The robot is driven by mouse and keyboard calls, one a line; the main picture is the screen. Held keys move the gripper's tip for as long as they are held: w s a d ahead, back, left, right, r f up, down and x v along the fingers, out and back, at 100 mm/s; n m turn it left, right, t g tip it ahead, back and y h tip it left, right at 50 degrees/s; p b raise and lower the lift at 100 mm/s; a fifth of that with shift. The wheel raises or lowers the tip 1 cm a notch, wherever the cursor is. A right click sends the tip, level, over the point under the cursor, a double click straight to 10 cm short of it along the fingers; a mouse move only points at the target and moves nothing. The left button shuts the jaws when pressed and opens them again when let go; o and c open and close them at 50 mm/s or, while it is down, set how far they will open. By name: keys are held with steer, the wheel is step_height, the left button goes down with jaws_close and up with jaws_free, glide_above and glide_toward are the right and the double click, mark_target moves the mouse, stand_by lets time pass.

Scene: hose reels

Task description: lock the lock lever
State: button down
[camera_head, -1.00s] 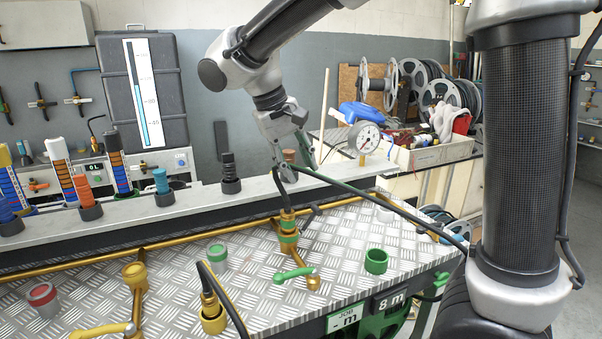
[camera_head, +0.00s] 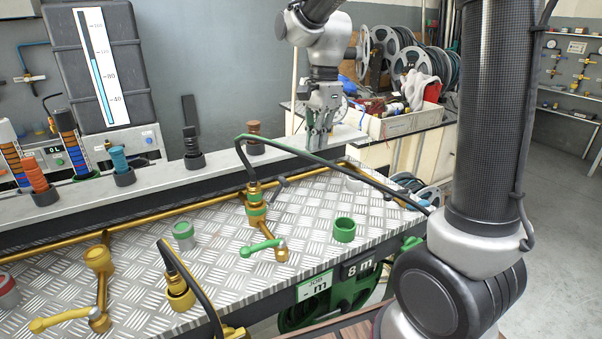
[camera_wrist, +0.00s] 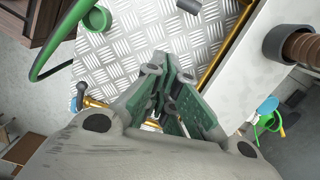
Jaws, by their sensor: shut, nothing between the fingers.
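I cannot tell for certain which part is the lock lever. A green-handled lever (camera_head: 262,246) sits on a brass valve at the front of the patterned metal plate (camera_head: 310,215), right of centre. A small dark lever (camera_head: 279,182) shows behind the green-banded brass coupling (camera_head: 256,212) and is partly hidden by the hose. A dark lever end on a brass pipe (camera_wrist: 82,97) shows at the left in the wrist view. My gripper (camera_head: 319,145) is shut and empty, pointing down above the plate's back right edge, apart from these levers. Its fingers also show in the wrist view (camera_wrist: 168,75).
A green hose (camera_head: 330,165) arches from the coupling toward the front right. A yellow-handled lever (camera_head: 65,318) and a green ring cup (camera_head: 344,230) stand on the plate. A grey ledge (camera_head: 215,170) with coloured plugs runs behind it. The plate's right part is fairly clear.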

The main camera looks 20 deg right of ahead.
mark_target(277, 192)
steer(key=shift+m, duration=0.8)
steer(key=f, duration=0.3)
steer(key=a+f, duration=0.1)
steer(key=f, duration=0.6)
steer(key=shift+a+f, duration=0.15)
steer(key=shift+a, duration=0.15)
steer(key=a, duration=0.1)
steer(key=a+r, duration=0.2)
steer(key=shift+s+a, duration=0.15)
steer(key=shift+s, duration=0.15)
steer(key=shift+s+a+r, duration=0.2)
steer(key=shift+a+r, duration=0.9)
steer(key=shift+a, duration=0.05)
